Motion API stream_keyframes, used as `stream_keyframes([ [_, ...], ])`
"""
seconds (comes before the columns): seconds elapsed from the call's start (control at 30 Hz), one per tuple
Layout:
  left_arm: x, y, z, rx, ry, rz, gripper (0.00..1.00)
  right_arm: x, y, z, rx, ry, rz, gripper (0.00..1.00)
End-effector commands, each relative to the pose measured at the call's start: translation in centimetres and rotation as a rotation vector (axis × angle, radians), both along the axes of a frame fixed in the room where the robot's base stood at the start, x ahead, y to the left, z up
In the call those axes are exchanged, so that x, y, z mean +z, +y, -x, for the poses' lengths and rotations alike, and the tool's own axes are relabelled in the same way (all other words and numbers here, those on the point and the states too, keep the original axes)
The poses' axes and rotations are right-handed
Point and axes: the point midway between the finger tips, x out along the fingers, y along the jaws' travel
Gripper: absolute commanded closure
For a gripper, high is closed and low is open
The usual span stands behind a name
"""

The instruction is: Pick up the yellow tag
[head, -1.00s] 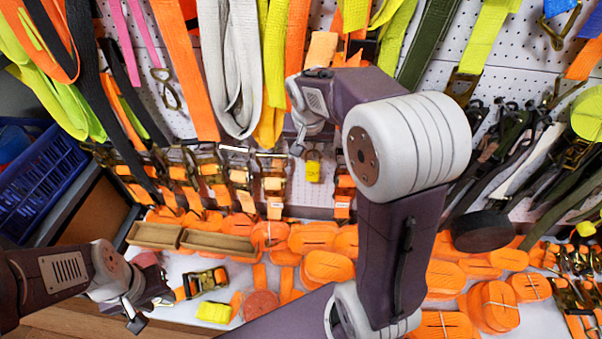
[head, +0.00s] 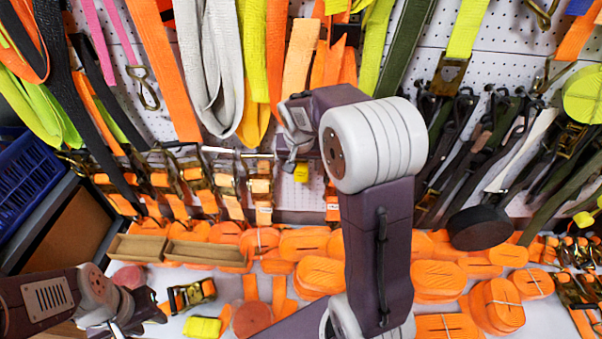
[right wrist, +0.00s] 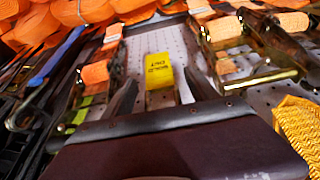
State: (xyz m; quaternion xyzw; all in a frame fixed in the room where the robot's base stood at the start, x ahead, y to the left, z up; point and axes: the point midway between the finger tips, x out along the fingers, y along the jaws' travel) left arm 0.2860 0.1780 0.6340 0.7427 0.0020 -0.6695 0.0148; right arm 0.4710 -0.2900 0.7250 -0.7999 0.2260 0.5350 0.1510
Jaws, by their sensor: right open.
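The yellow tag (head: 301,173) hangs on the white pegboard wall, partly covered by my right gripper (head: 291,166) in the head view. In the right wrist view the tag (right wrist: 159,72) shows dark printing and appears between the two open fingers of my right gripper (right wrist: 161,90). The fingers look apart from it on both sides; I cannot tell how far ahead the tag is. My left gripper (head: 140,312) is low at the left, above the table, away from the tag. Its finger opening is unclear.
Metal ratchet buckles with orange straps (head: 228,185) hang left of the tag, and similar hardware flanks it closely in the wrist view. A second yellow block (head: 202,327) lies on the table near a buckle (head: 190,294). Orange strap coils (head: 322,272) crowd the table.

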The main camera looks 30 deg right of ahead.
Motion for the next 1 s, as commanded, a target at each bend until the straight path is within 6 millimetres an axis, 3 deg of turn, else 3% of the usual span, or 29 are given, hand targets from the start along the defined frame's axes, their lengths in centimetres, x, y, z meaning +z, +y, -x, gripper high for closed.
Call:
stream_keyframes([
  [0.07,-0.7,0.0,0.0,0.0,0.0,0.0,0.64,-1.2,-0.2,-0.4,0.0,-0.001,0.001,0.33],
  [0.27,-0.5,0.0,0.0,0.0,0.0,0.0,0.64,-1.0,-0.2,-0.4,0.0,-0.002,0.0,0.36],
  [0.5,-0.5,0.0,0.0,0.0,0.0,0.0,0.64,-1.0,-0.2,-0.4,0.0,-0.001,0.0,0.99],
  [0.77,-0.3,0.0,0.0,0.0,0.0,0.0,0.64,-0.8,-0.2,-0.4,0.0,-0.001,0.0,0.99],
  [1.0,1.7,0.0,0.0,0.0,0.0,0.0,0.64,2.4,-0.2,-0.5,0.001,-0.004,0.001,0.99],
])
